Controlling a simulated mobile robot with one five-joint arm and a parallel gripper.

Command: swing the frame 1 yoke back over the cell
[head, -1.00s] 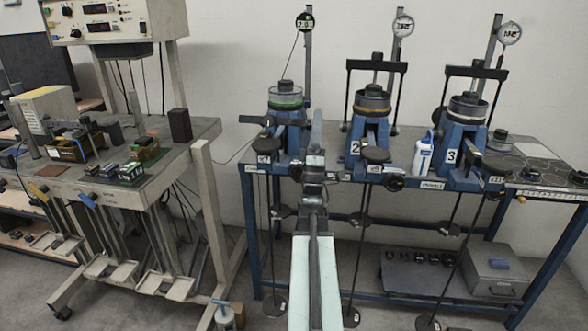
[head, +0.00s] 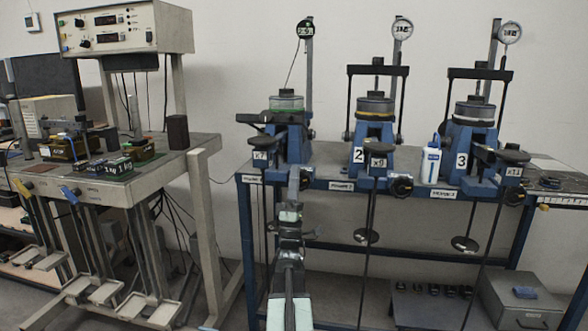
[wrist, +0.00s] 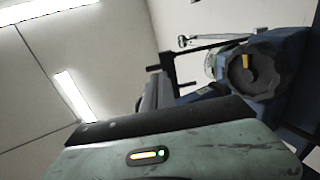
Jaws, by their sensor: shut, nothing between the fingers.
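Frame 1 (head: 297,146) is the leftmost blue lever frame on the bench, with its cell (head: 287,103) on top, ringed in green. No yoke stands over this cell; a dark bar (head: 268,118), apparently its yoke, lies low in front of and to the left of it. My gripper (head: 293,178) is shut and empty, in front of frame 1 and lower than the cell, apart from the dark bar. In the wrist view my gripper fingers (wrist: 156,92) point towards blue framework with a black handwheel (wrist: 250,70). My arm hides part of frame 1's front.
Frame 2 (head: 371,140) and frame 3 (head: 473,148) stand to the right, black yokes upright over their cells. A white bottle (head: 431,162) stands between them. Hanging weight rods (head: 367,237) drop in front of the bench. A cluttered side table (head: 110,180) is at left.

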